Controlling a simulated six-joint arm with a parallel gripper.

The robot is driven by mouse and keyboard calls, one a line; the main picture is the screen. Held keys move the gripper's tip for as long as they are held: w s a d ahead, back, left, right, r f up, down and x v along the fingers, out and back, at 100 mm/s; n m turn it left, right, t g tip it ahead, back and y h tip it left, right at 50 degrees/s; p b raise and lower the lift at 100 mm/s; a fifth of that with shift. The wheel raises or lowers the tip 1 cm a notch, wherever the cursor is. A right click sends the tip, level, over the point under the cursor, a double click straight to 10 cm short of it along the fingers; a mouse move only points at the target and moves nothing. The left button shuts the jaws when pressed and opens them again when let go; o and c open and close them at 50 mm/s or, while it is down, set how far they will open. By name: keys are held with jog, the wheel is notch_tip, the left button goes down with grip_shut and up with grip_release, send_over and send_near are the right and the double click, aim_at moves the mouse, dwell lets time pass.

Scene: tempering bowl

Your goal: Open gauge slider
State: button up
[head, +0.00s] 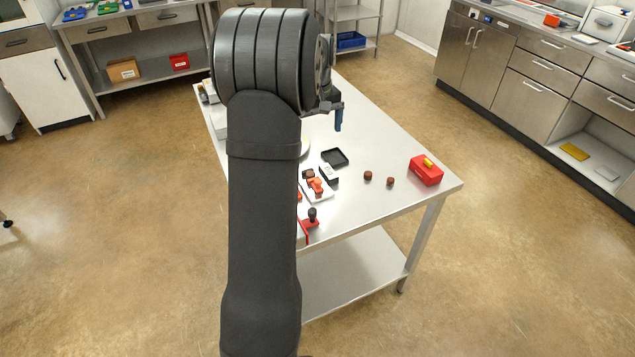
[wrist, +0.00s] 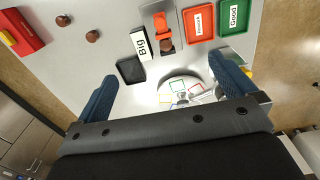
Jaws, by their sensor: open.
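In the head view my gripper (head: 338,120) hangs above the table, apart from the gauge. A round white bowl (wrist: 167,92) lies below the fingers.
A black tray (head: 335,157) lies near the gauge. Two brown pieces (head: 368,175) (head: 390,181) and a red box (head: 426,173) with a yellow part stand to the right. Orange (wrist: 197,22) and green (wrist: 236,18) labelled trays lie beside the gauge. The table's right back is clear.

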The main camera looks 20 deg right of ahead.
aim_at(318, 181)
jog(key=shift+r, duration=0.1)
jog(key=c, duration=0.5)
jog(key=shift+s+a+r+n, duration=0.15)
jog(key=shift+s+n, duration=0.1)
jog(key=shift+n, duration=0.3)
jog(key=shift+s+d+r+n, duration=0.1)
jog(key=shift+s+r+n, duration=0.1)
jog(key=shift+n, duration=0.35)
jog(key=c, duration=0.7)
jog(key=shift+n, duration=0.4)
notch_tip(318, 181, down, 17)
jog(key=shift+s+a+f, duration=0.1)
jog(key=shift+s+f, duration=0.05)
grip_shut()
